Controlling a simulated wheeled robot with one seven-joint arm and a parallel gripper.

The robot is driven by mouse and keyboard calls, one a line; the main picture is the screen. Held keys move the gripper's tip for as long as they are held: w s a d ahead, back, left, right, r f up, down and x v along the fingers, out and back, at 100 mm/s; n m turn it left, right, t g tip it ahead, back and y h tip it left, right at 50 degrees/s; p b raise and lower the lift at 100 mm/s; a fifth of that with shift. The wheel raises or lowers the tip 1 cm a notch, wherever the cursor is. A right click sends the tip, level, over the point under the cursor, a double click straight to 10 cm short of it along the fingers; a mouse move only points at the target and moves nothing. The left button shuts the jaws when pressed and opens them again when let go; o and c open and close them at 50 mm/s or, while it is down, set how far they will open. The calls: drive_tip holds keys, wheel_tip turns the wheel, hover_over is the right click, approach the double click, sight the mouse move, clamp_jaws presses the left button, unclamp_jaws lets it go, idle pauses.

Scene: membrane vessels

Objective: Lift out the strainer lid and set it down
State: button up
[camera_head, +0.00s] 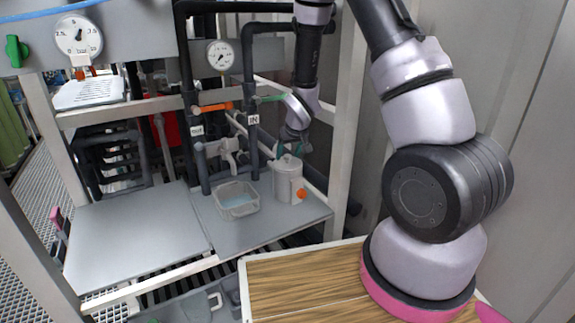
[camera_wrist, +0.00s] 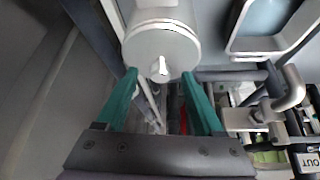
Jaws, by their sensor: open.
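The strainer is a pale grey cylinder (camera_head: 287,184) standing upright on the right grey shelf panel. Its round lid (camera_head: 289,162) sits on top. In the wrist view the lid (camera_wrist: 162,45) fills the top middle, with a small white knob (camera_wrist: 161,69) on it. My gripper (camera_head: 289,151) is at the lid from above. In the wrist view its two teal fingers (camera_wrist: 159,77) are spread, one on each side of the knob, with a gap to it on both sides. Nothing is held. The fingertips' exact height relative to the knob is hard to tell.
A clear tub (camera_head: 236,211) with bluish liquid stands left of the strainer. Dark pipes and a valve (camera_head: 230,150) stand close behind. A frame post (camera_head: 345,150) rises at the right. The left grey panel (camera_head: 135,235) is bare and free.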

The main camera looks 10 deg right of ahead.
drive_tip(key=shift+w+f, duration=0.1)
clamp_jaws()
